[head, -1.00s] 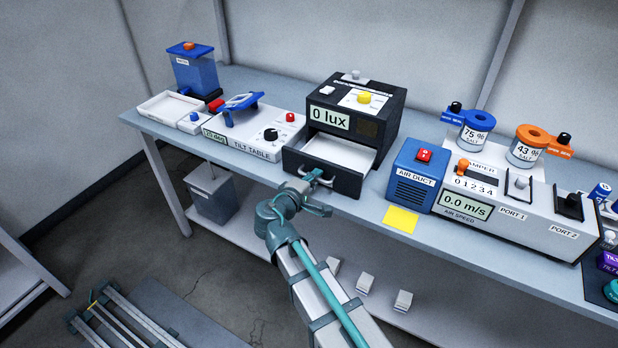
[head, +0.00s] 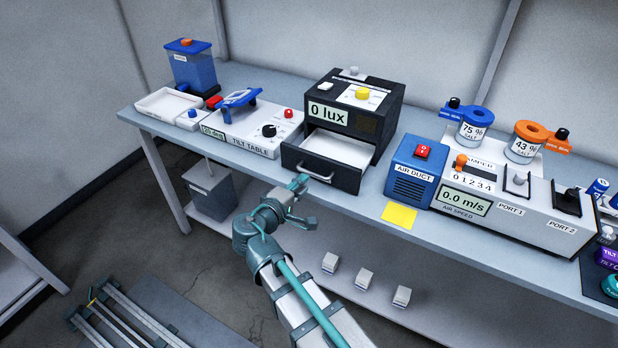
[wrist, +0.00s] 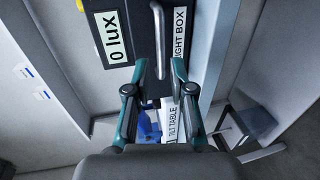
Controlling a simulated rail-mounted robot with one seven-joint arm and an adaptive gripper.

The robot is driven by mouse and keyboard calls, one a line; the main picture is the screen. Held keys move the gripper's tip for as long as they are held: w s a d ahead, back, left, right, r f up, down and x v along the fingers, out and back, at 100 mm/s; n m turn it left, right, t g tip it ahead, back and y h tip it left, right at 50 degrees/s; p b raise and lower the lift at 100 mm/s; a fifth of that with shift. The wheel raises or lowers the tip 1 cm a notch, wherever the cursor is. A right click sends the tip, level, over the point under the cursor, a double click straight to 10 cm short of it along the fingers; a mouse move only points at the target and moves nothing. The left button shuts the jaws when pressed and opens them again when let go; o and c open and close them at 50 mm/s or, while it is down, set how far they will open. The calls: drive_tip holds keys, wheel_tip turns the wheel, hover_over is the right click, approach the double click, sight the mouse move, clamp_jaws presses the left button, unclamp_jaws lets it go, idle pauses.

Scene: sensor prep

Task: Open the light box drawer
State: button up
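The black light box (head: 368,128) stands on the bench with a "0 lux" display. Its drawer (head: 312,165) is pulled out toward me, and its white inside shows empty. The drawer's front has a pale bar handle (head: 316,174). My gripper (head: 306,189) is just in front of and below the handle. In the wrist view its two fingers (wrist: 159,66) are apart, with the handle (wrist: 159,35) showing between and beyond the tips. I see nothing held. Whether a finger touches the handle cannot be told.
The tilt table (head: 243,140) stands left of the light box, and the blue air duct (head: 408,178) stands right. A yellow note (head: 399,217) lies on the bench edge. Several small pale blocks (head: 363,279) sit on the lower shelf.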

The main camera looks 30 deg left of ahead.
drive_tip(key=v, duration=0.4)
drive_tip(key=shift+s, duration=0.4)
drive_tip(key=s+d+f+m+g+h, duration=0.15)
drive_tip(key=d+f+g, duration=0.25)
drive_tip(key=d+f, duration=0.55)
drive_tip(key=s+d+f+m+g+h, duration=0.1)
drive_tip(key=d+f+m+g, duration=0.35)
drive_tip(key=f, duration=0.85)
drive_tip(key=s+d+f+m+g+h, duration=0.1)
drive_tip(key=d+f+g, duration=0.3)
drive_tip(key=d+f, duration=0.7)
drive_tip(key=s+d+f+m+g+y, duration=0.2)
drive_tip(key=s+d+f+m+g, duration=0.3)
drive_tip(key=s+d+f, duration=0.3)
drive_tip(key=s+d+f+m+g+y, duration=0.1)
drive_tip(key=s+d+f+m+g, duration=0.4)
drive_tip(key=s+d, duration=0.8)
drive_tip(key=d+f, duration=0.3)
drive_tip(key=shift+m+y, duration=0.35)
drive_tip(key=shift+m, duration=0.05)
